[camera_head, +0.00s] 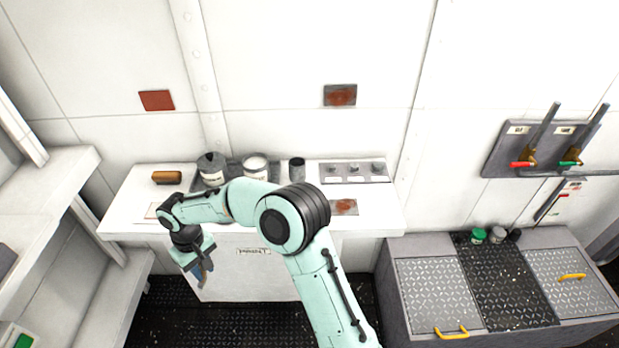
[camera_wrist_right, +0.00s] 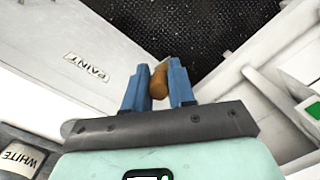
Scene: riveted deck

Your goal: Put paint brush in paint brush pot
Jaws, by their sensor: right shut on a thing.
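My right gripper (camera_head: 203,278) hangs in front of the white paint table, below its top edge. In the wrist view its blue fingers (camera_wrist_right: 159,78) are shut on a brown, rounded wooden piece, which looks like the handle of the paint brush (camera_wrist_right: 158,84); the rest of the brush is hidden. A dark, open cylinder (camera_head: 297,168) stands at the back of the table, right of the paint cans, and looks like the paint brush pot. The gripper is well to the left of it, in front and lower. My left gripper is not in view.
A grey lidded can (camera_head: 211,169) and a white paint can (camera_head: 256,168) stand on the table (camera_head: 378,215). A brown block (camera_head: 167,177) lies at its left, a switch panel (camera_head: 353,172) at its right. White shelves (camera_head: 60,175) stand left; a grey chest (camera_head: 433,292) stands right.

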